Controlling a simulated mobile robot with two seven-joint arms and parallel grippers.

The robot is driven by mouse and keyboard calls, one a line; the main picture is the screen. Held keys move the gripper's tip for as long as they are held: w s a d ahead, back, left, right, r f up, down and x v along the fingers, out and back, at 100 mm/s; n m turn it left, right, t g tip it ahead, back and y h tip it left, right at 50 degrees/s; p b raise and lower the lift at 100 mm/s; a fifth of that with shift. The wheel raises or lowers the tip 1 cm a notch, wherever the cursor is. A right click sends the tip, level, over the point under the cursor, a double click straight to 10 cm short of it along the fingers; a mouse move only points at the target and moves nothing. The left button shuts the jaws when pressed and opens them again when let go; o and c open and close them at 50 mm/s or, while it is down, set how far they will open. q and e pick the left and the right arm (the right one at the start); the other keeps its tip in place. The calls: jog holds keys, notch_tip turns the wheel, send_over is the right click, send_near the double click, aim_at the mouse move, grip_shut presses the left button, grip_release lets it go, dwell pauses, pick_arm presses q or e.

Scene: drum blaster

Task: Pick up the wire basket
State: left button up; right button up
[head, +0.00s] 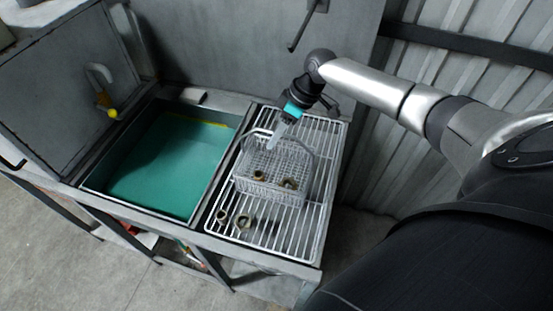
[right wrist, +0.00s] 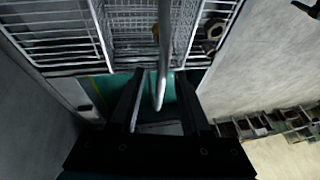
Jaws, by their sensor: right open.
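The wire basket (head: 246,187) is a light grey mesh basket with a raised handle, upright on the slatted rack. A few brownish ring-shaped parts (head: 288,184) lie in it. My right gripper (head: 275,138) is above the basket at its handle, pointing down. In the right wrist view the basket's mesh (right wrist: 128,27) is at the top, and the handle (right wrist: 163,45) runs down between the two open fingers of the gripper (right wrist: 158,82). I cannot tell whether a finger touches the handle. My left gripper is not in view.
The slatted rack (head: 287,238) has two loose rings (head: 243,221) near its front left. Grey walls stand behind and to the right.

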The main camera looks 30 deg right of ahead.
jog(key=shift+f, duration=0.1)
dwell(0.3)
grip_shut()
dwell(1.2)
jog(key=shift+w, duration=0.2)
